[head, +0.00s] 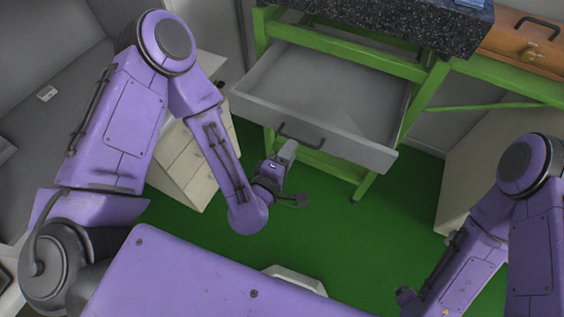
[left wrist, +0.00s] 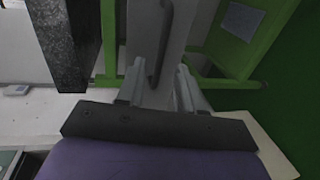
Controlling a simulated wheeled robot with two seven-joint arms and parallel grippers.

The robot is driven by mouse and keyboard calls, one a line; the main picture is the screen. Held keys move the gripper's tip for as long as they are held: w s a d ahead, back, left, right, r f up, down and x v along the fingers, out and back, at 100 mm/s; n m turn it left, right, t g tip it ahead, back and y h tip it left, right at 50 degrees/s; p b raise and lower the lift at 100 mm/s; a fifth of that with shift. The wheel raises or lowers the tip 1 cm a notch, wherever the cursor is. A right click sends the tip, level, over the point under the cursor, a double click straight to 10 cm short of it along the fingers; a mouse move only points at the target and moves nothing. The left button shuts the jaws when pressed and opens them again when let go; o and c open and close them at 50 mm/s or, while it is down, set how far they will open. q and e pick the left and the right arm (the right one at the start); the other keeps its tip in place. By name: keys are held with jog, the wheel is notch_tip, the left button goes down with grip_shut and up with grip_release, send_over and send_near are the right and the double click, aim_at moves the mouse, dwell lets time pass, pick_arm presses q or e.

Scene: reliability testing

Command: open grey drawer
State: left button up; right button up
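The grey drawer (head: 315,103) stands pulled out from under a dark speckled worktop on a green frame, and its empty inside shows. Its dark bar handle (head: 300,137) is on the front panel. In the left wrist view the handle (left wrist: 158,45) runs up the grey front, ahead of the fingers. My left gripper (head: 287,150) is at the handle's left end, and its two fingers stand apart in the left wrist view (left wrist: 160,80). I cannot tell whether they touch the handle. My right arm (head: 480,240) is at the lower right; its gripper fingers do not show.
A wooden drawer (head: 525,50) with a dark handle is at the upper right. A pale cabinet (head: 185,160) stands behind my left arm, and another pale cabinet (head: 480,165) is on the right. Green floor (head: 340,230) lies clear below the grey drawer.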

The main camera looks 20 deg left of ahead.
pick_arm(q)
jog(key=p+v, duration=0.1)
jog(key=v, duration=0.5)
jog(key=shift+p, duration=0.3)
